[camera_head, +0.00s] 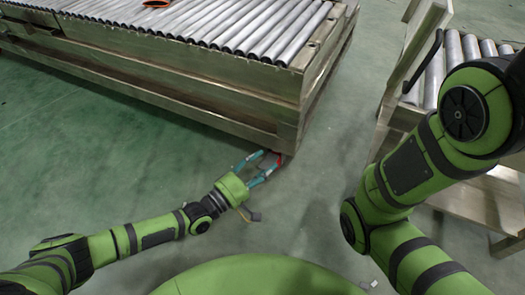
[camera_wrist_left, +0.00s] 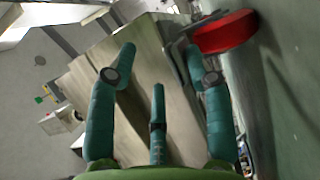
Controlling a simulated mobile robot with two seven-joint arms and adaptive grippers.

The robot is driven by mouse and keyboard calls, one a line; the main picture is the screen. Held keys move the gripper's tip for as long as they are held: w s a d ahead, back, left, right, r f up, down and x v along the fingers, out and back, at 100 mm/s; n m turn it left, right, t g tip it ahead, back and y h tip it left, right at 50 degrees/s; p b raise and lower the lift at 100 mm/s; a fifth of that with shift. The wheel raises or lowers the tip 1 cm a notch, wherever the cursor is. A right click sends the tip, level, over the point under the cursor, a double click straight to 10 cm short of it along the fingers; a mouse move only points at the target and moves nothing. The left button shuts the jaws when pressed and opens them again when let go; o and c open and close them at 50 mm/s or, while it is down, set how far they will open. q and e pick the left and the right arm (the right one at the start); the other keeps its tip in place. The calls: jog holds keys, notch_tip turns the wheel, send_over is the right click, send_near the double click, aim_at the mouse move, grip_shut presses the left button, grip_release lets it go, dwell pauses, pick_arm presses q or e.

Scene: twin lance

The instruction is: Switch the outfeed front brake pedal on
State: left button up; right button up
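The red brake pedal (camera_head: 279,158) shows as a small patch low at the near corner of the roller conveyor (camera_head: 215,85) in the head view. In the left wrist view the red pedal (camera_wrist_left: 225,32) is large, at the upper right, beside a dark metal bracket. My left gripper (camera_head: 266,161) is at that corner, close to the pedal. In the left wrist view my left gripper (camera_wrist_left: 160,62) has its teal fingers spread, with nothing between them. The pedal lies just beyond the right finger's tip; I cannot tell whether they touch. My right gripper is outside both views.
A second roller conveyor (camera_head: 465,55) with a pale frame stands at the right, behind my right arm. An orange ring-shaped thing (camera_head: 158,3) lies on the first conveyor's rollers. The green floor (camera_head: 130,150) is clear in front of that conveyor and between the two.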

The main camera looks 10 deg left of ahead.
aim_at(263, 168)
pick_arm(q)
jog(key=o, duration=0.6)
jog(key=r, duration=0.7)
jog(key=shift+w, duration=0.3)
jog(key=shift+o, duration=0.2)
jog(key=shift+r, duration=0.7)
jog(key=shift+s+d, duration=0.1)
jog(key=shift+g, duration=0.5)
jog(key=f, duration=0.2)
jog(key=s+f, duration=0.1)
jog(key=f, duration=0.1)
jog(key=shift+c, duration=0.6)
jog(key=shift+s+a+f, duration=0.15)
jog(key=shift+s+a, duration=0.1)
jog(key=shift+a, duration=0.05)
jog(key=shift+c, duration=1.4)
jog(key=shift+s+a, duration=0.2)
jog(key=shift+a, duration=0.05)
jog(key=shift+c, duration=1)
jog(key=shift+s+a+p, duration=0.2)
jog(key=shift+s+p, duration=0.05)
jog(key=shift+p, duration=0.05)
jog(key=shift+c, duration=0.2)
jog(key=v, duration=0.6)
jog(key=shift+s+f+y+p, duration=0.25)
jog(key=shift+y+p, duration=0.05)
jog(key=shift+p, duration=0.15)
